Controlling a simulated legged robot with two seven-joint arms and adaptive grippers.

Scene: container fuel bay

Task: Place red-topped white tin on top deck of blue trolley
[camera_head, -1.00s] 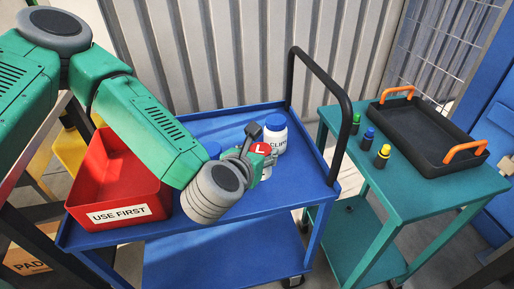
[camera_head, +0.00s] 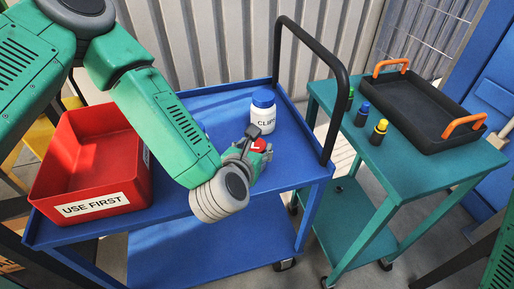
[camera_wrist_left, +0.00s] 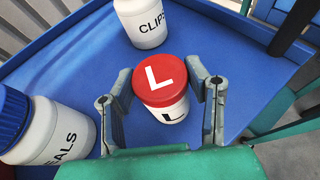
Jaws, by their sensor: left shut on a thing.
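The red-topped white tin (camera_wrist_left: 160,90) is between the two fingers of my left gripper (camera_wrist_left: 168,92) in the left wrist view, upright, with an "L" on its lid and side. In the head view only part of its red lid (camera_head: 258,146) shows; the gripper (camera_head: 254,150) hides the rest. My left gripper is shut on the tin over the right part of the blue trolley's top deck (camera_head: 285,165). I cannot tell whether the tin's base touches the deck. My right gripper is out of view.
A blue-lidded white "CLIPS" jar (camera_head: 262,115) stands behind the tin. Another blue-lidded jar (camera_wrist_left: 50,130) is at left in the wrist view. A red "USE FIRST" bin (camera_head: 90,170) fills the deck's left. A black handle (camera_head: 335,95) rises at the right end.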

